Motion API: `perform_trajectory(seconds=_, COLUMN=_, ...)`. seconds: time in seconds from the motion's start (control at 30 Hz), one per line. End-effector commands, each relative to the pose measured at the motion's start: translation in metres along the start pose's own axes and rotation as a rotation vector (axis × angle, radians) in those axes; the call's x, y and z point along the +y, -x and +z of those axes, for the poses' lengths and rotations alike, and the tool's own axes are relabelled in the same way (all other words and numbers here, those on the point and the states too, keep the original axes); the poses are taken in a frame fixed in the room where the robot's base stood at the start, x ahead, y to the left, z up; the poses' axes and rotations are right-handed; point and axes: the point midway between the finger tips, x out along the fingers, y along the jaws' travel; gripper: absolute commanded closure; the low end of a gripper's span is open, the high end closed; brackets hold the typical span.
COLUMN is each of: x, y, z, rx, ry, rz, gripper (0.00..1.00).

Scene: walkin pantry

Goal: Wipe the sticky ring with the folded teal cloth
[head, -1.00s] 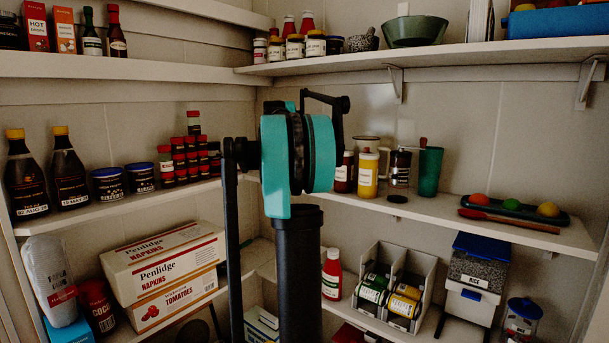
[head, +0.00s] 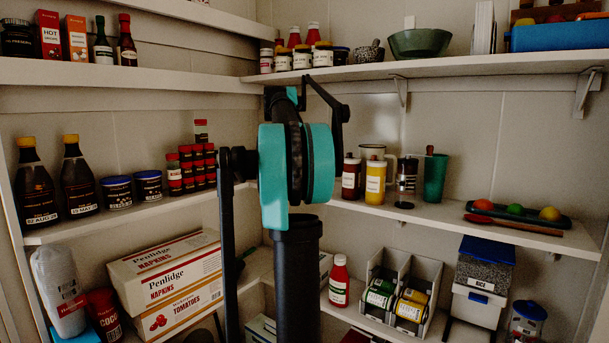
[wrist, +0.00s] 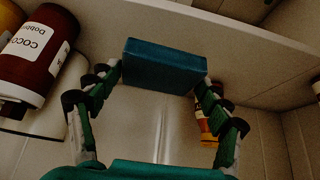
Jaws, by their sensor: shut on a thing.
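The folded teal cloth (wrist: 165,67) is a dark teal block in the wrist view, held between the fingertips of my gripper (wrist: 162,78). The fingers are shut on its two ends. A pale shelf surface lies behind and below the cloth; I cannot tell whether the cloth touches it. In the head view my arm hides the gripper and cloth. I cannot make out a sticky ring in either view. A small dark round patch (head: 404,204) lies on the middle right shelf (head: 470,216); I cannot tell what it is.
On the middle right shelf are a yellow jar (head: 376,182), a green cup (head: 435,176) and a tray (head: 512,219).

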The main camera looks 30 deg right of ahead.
Motion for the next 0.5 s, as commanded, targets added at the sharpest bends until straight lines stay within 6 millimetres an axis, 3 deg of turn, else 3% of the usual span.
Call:
perform_trajectory(seconds=0.2, x=0.005, y=0.016, z=-0.008, rx=0.0, ry=0.003, rz=-0.002, gripper=0.49)
perform_trajectory(seconds=0.5, x=0.006, y=0.018, z=-0.009, rx=0.0, ry=0.003, rz=-0.003, gripper=0.49)
